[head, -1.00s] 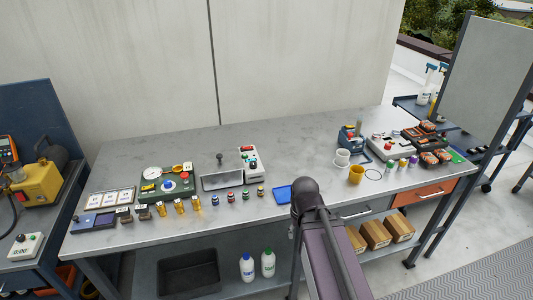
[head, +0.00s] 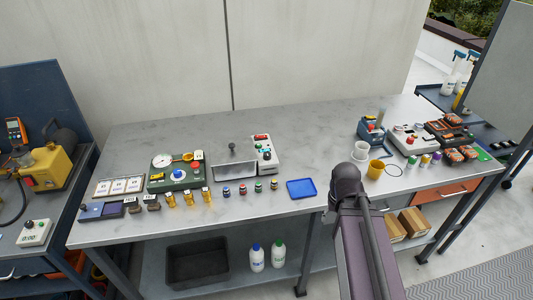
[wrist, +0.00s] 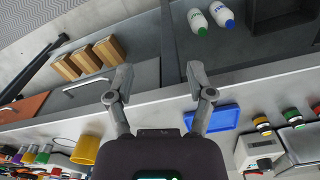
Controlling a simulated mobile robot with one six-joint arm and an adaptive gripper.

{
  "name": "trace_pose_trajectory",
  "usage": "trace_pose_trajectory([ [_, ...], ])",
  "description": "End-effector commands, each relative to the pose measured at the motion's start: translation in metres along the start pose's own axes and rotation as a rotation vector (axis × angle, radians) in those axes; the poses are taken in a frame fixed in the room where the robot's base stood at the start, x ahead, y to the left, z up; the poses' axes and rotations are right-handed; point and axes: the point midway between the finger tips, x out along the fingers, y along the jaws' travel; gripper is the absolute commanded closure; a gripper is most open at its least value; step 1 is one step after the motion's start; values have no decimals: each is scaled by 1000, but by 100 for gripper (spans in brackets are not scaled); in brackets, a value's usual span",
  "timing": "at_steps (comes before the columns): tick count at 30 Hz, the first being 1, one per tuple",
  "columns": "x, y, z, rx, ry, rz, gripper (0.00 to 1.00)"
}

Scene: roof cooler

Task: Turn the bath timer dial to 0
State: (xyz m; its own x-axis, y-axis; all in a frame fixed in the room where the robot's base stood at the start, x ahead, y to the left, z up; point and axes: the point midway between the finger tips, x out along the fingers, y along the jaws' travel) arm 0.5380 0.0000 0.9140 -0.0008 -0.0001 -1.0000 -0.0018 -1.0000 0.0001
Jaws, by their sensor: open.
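A small white box (head: 35,232) with a dark display and a small knob on top sits on the dark blue cart at the far left of the head view; it looks like a timer, but its markings are too small to read. A green unit (head: 176,172) with a round white dial face (head: 162,161) stands on the grey bench. I cannot tell for certain which one is the bath timer. My gripper (wrist: 159,68) is open and empty in the wrist view, over the bench's front edge, well away from both. In the head view my arm hides the gripper.
The bench (head: 300,135) is clear toward the back. A blue tray (head: 301,189), yellow cup (head: 376,170) and several small bottles line its front. A yellow pump (head: 49,168) stands on the cart (head: 35,100) behind the white box. Bottles (head: 257,257) stand on the lower shelf.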

Motion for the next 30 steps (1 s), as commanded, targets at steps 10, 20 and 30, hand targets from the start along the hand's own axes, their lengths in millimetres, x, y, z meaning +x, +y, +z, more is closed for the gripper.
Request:
trace_pose_trajectory([
  [10, -29, -16, -42, 136, 6, -2, 22],
  [20, -90, -84, -135, 491, 17, -11, 22],
  [30, -150, -176, -221, 885, 23, -28, 22],
])
